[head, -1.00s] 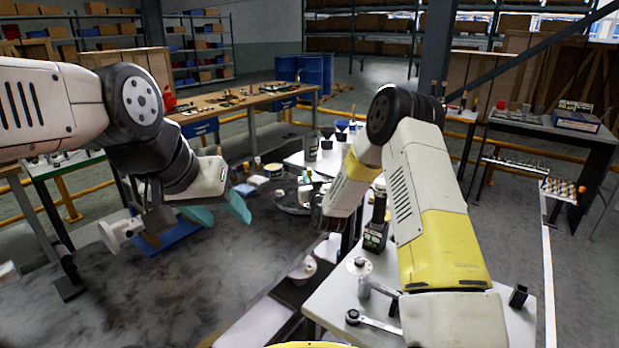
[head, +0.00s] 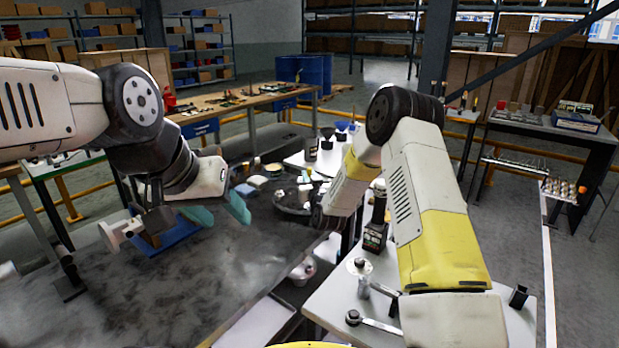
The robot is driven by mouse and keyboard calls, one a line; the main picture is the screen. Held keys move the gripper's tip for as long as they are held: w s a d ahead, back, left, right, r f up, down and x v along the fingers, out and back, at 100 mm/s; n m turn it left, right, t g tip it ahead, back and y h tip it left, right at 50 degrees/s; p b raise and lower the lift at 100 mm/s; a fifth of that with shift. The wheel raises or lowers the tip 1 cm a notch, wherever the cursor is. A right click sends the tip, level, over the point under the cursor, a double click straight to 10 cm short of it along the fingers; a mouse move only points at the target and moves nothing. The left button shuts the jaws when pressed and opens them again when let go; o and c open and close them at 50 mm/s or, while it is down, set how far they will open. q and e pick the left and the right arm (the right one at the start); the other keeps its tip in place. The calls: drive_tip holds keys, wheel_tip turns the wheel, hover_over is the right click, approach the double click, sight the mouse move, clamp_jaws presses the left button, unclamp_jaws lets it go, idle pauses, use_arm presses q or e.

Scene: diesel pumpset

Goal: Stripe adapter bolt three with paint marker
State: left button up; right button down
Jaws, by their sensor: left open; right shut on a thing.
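My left gripper (head: 217,213) has two teal fingers set apart. It is open and empty above the dark grey surface at left centre. My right arm reaches away from me across the right middle. Its forearm hides most of my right gripper (head: 318,217), of which only a small dark part shows near the round dark part on the bench. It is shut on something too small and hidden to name. I cannot make out the adapter bolts, bolt three or the paint marker, nor any stripe.
A round dark part (head: 291,196) lies at the dark surface's far end. A white side table (head: 450,322) at front right holds a wrench (head: 378,324), a black boxy device (head: 376,232) and a black cup (head: 518,296). A workbench (head: 240,98) and blue drums (head: 312,70) stand behind.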

sight(309, 168)
drive_tip(key=shift+r, duration=0.1)
drive_tip(key=shift+r, duration=2.5)
